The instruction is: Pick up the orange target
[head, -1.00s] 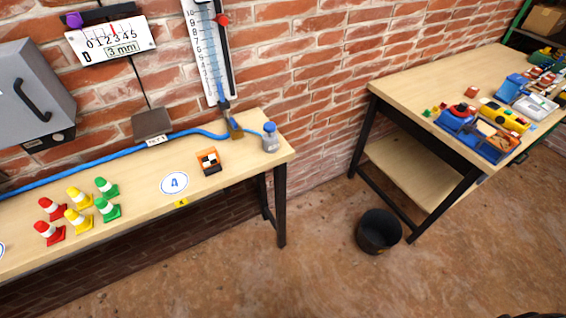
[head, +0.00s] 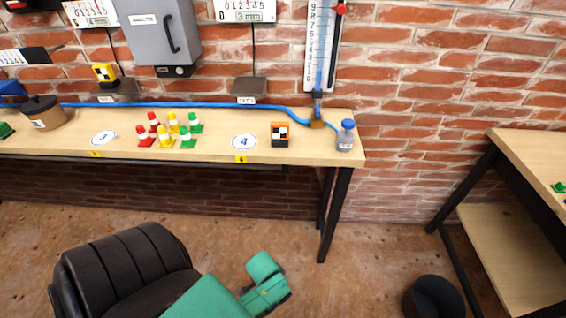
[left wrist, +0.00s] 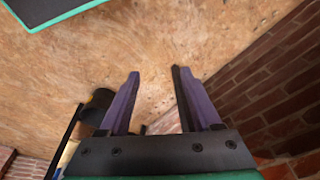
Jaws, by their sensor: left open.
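The orange target (head: 280,134) is a small orange block with a black-and-white checker face. It stands upright on the wall bench (head: 225,155), right of the round label "4", in the head view. My left gripper (left wrist: 157,70) shows in the left wrist view with its two purple fingers apart and nothing between them. It is over bare brown floor, away from the target. In the head view my green and black arm is low in front of the bench, and its fingers cannot be made out. My right gripper is not in view.
Left of the target are several red, yellow and green cones (head: 166,136). A blue-capped bottle (head: 345,136) stands to its right, and a blue hose (head: 200,105) runs behind. A black bucket (head: 433,297) and second table (head: 535,150) are at right.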

